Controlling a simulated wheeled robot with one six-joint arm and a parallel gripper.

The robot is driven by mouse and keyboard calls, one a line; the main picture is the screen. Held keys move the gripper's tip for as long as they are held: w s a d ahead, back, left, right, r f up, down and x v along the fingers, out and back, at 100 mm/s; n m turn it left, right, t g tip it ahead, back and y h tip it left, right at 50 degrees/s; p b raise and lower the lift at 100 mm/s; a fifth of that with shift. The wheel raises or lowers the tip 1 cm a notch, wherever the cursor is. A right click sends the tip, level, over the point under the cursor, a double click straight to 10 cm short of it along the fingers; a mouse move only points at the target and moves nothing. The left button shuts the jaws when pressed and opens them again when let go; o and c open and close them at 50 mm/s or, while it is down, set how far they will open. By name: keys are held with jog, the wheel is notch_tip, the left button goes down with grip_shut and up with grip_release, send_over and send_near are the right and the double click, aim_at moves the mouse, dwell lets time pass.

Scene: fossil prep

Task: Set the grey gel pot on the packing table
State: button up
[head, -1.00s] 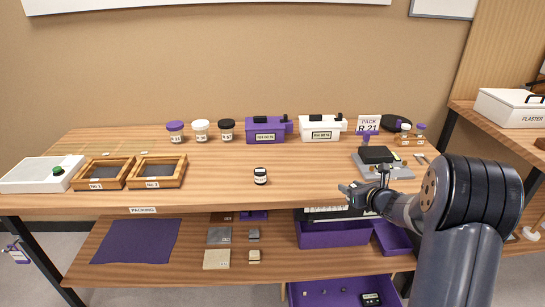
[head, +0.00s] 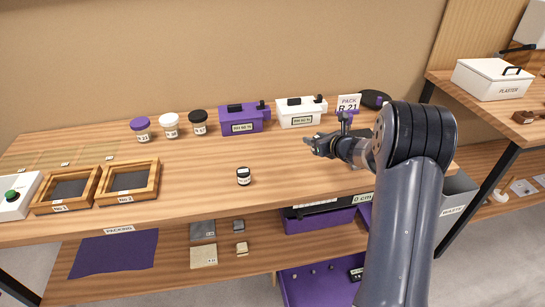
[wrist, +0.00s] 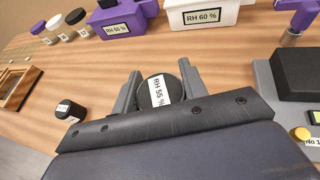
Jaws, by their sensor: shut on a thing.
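My gripper (head: 318,146) is over the right half of the wooden packing table (head: 205,195), whose front edge has a PACKING label. In the wrist view my gripper (wrist: 158,88) is shut on a round dark grey pot (wrist: 153,92) labelled RH 55 %, with a finger on each side. The pot is seen end-on, and its underside is hidden, so I cannot tell if it touches the table. In the head view it is too small to make out. A small black-lidded pot (head: 244,176) stands apart, left of my gripper; it also shows in the wrist view (wrist: 70,109).
A purple case (head: 239,119), a white case (head: 299,112) and several jars (head: 170,125) line the back. Two wooden frames (head: 126,181) stand at left. A device (wrist: 292,75) is right of my gripper.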

aim_at(312, 168)
notch_tip(312, 168, down, 9)
jog(key=shift+r, duration=0.15)
dwell(0.4)
jog(key=shift+f, duration=0.2)
jog(key=o, duration=1)
jog(key=shift+r, duration=0.1)
jog(key=shift+r, duration=0.15)
jog(key=b+v, duration=0.1)
jog(key=v, duration=1.1)
